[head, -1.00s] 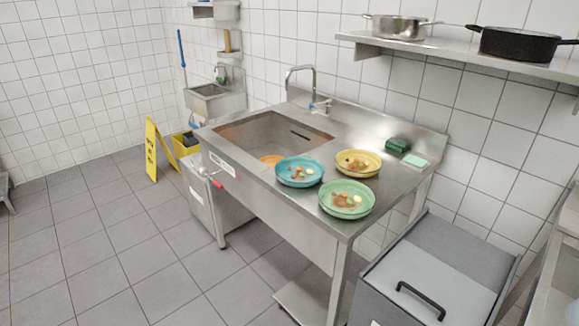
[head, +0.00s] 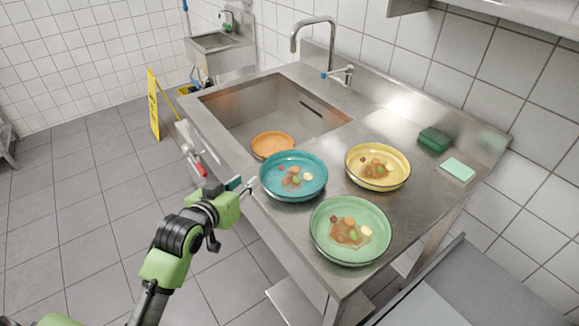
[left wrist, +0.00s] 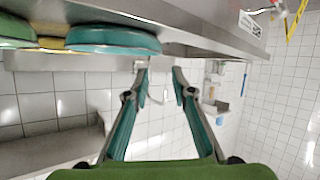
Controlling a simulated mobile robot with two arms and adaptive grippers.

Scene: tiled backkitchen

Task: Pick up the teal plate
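The teal plate (head: 308,190) sits on the steel counter beside the sink, with food scraps in it. In the left wrist view the plate (left wrist: 113,40) shows edge-on, up and to the left of the fingers. My left gripper (head: 249,184) is just left of the plate, by the counter's front edge, apart from it. Its two fingers (left wrist: 159,78) are spread with nothing between them in the left wrist view. My right gripper is not in either view.
A green plate (head: 320,240) and a yellow plate (head: 402,180) with scraps stand near the teal one. An orange dish (head: 272,143) is in the sink (head: 235,113). A sponge (head: 457,169) and a dark green scrubber (head: 435,139) lie at the back right. A tap (head: 332,45) rises behind the sink.

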